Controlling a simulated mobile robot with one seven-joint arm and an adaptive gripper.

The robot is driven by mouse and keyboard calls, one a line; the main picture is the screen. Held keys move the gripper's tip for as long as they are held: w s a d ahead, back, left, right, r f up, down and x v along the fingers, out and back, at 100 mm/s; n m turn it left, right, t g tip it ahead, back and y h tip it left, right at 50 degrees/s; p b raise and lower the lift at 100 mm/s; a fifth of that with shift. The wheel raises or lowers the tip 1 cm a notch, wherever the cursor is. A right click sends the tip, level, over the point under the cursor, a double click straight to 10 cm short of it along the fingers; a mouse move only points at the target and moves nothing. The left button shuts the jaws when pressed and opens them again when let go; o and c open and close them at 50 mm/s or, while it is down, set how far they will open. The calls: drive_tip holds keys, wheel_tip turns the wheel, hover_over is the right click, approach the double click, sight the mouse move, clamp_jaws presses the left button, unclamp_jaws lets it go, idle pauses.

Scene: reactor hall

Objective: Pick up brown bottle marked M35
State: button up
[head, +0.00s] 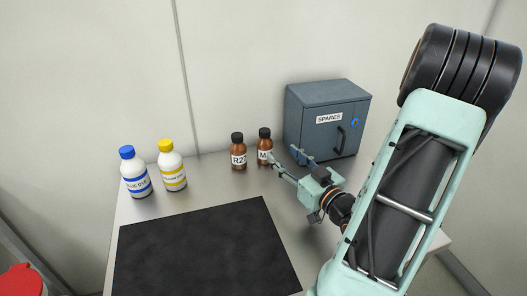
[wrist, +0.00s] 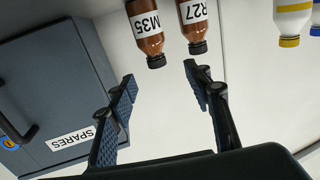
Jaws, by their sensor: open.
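The brown bottle marked M35 (head: 265,144) stands upright on the table, left of the grey cabinet. My gripper's finger partly covers its label in the head view. I cannot tell whether a finger touches the bottle.
A similar brown bottle (head: 238,153), marked R27 in the wrist view (wrist: 195,22), stands just left of M35. The SPARES cabinet (head: 309,140) is close on the right. White bottles with blue (head: 135,174) and yellow (head: 172,167) caps stand left. A black mat (head: 205,250) lies empty in front.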

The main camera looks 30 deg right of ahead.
sight(268, 136)
drive_tip(key=w, duration=0.7)
drive_tip(key=w+d, duration=0.1)
drive_tip(key=w, duration=0.2)
drive_tip(key=shift+w+r+b, duration=0.25)
drive_tip(key=shift+w+b, duration=0.05)
drive_tip(key=shift+b, duration=0.05)
clamp_jaws()
